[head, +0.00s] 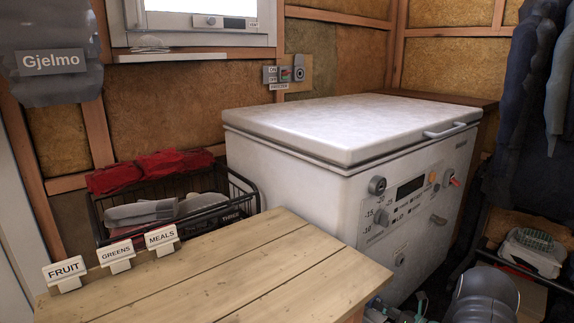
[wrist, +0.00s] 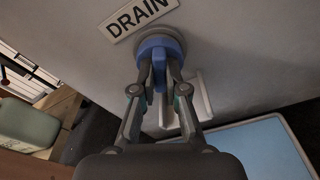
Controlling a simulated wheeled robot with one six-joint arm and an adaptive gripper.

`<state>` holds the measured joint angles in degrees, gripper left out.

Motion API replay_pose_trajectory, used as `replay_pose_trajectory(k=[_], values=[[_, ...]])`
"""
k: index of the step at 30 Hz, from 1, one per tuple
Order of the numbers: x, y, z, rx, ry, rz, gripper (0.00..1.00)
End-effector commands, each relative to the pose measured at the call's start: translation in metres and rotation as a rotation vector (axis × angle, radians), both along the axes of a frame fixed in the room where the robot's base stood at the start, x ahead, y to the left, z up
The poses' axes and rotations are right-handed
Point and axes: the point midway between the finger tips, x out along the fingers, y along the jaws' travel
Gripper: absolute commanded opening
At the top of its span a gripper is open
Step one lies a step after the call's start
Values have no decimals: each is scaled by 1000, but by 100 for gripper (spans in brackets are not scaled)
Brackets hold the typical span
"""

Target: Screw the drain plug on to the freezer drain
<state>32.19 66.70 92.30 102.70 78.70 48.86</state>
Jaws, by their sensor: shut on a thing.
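My gripper (wrist: 158,82) is shut on the blue drain plug (wrist: 150,47) in the wrist view, with the plug's upright tab between the fingertips. The round plug is up against the freezer wall (wrist: 235,50), just below the DRAIN label (wrist: 137,14). A grey ring shows around its upper edge. The drain opening is hidden behind the plug, and I cannot tell how far the plug is threaded. In the head view the white chest freezer (head: 290,195) stands with its lid shut. The plug is not visible there.
A pale bracket-like part (wrist: 203,97) sits on the wall right of the fingers. A light blue flat panel (wrist: 255,150) lies below right. A greenish container (wrist: 27,123) is at left. In the head view, a wooden table (head: 230,270) and wire basket (head: 240,185) stand left of the freezer.

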Motion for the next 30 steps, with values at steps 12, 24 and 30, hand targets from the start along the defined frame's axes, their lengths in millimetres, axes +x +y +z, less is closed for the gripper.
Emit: replay_pose_trajectory(k=[12,24,30], values=[[1,4,2,27,18,8,41],[-1,-4,0,26,20,-5,41],[-11,-12,1,27,20,-6,41]])
